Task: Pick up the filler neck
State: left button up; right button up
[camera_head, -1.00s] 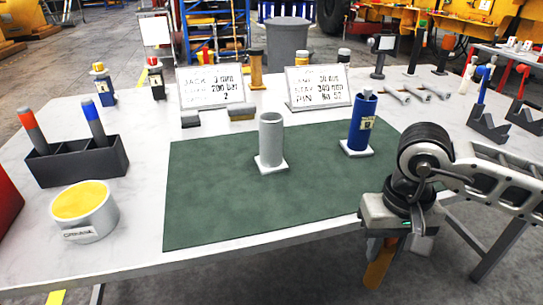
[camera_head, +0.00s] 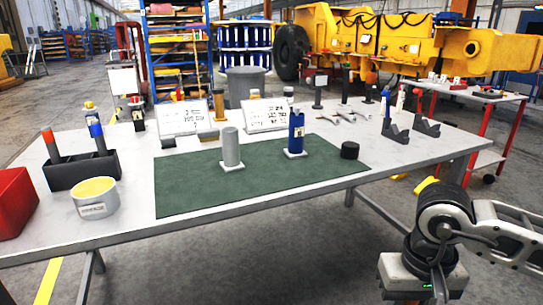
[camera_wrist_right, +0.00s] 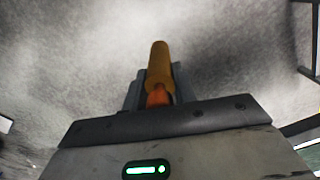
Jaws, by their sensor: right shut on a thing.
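My right gripper (camera_wrist_right: 157,90) is shut on an orange-yellow rod (camera_wrist_right: 160,62) in the right wrist view. The rod sticks out past the fingertips, with a darker orange part nearest the palm. I cannot tell for sure whether this rod is the filler neck. Grey floor lies beyond it, and it touches nothing else that I can see. In the head view my right wrist is at the lower right, off the table's front edge; its fingertips and the rod are below the picture. My left gripper is not in view.
A dark holder (camera_head: 85,170), a yellow-topped tub (camera_head: 95,199) and a red bin (camera_head: 14,205) stand left. A red-legged cart (camera_head: 497,110) stands right.

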aim_at(230, 135)
jog(key=z, duration=0.8)
jog(key=i, duration=1)
jog(key=u, duration=1.2)
